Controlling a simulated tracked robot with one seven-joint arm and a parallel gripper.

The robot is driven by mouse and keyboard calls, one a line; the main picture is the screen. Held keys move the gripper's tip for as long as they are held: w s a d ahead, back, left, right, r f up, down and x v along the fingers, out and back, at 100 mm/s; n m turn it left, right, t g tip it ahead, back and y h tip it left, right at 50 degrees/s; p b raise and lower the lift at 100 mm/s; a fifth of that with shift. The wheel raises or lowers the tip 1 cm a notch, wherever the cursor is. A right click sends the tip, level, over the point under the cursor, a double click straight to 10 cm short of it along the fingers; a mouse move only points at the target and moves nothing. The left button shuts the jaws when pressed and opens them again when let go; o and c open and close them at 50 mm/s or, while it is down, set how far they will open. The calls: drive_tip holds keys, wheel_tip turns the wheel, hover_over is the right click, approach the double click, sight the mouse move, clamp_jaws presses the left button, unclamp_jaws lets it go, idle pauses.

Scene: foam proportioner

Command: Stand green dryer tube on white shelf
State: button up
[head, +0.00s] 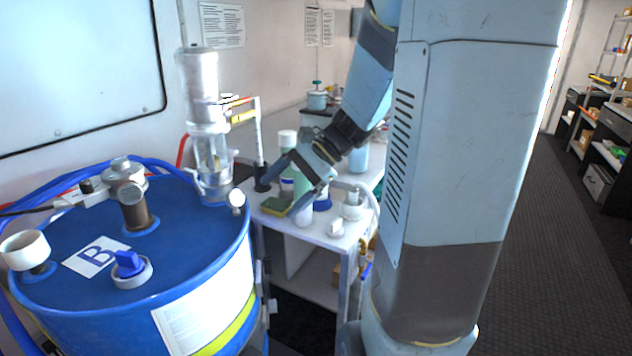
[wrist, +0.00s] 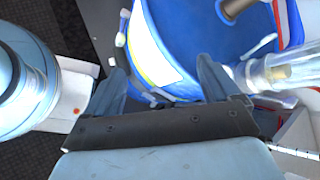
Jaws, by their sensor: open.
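My gripper (head: 279,196) is open over the small white bench (head: 318,238), its fingers pointing down and left toward the blue drum. In the wrist view, my gripper (wrist: 161,80) has its fingers wide apart with nothing visible between them. A pale green upright body (head: 302,184) shows between and behind the fingers in the head view; it may be the green dryer tube, but the fingers hide much of it. A white cap (head: 287,137) stands up just behind. The white bench has a lower white shelf (head: 318,284); I cannot tell which surface is the named shelf.
A blue drum (head: 190,255) with fittings and a clear cylinder (head: 203,120) stands left of the bench. A green and yellow sponge (head: 276,206), a white cup (head: 352,207) and small white items crowd the bench top. Open floor (head: 530,230) lies right.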

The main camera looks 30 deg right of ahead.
drive_tip(key=s+r+n+t+h, duration=0.3)
drive_tip(key=s+r+n+h, duration=0.4)
drive_tip(key=s+n, duration=0.5)
drive_tip(key=d+h, duration=0.1)
drive_tip(key=h, duration=0.1)
drive_tip(key=shift+s+r+t+h, duration=0.35)
drive_tip(key=shift+r+t+h, duration=0.05)
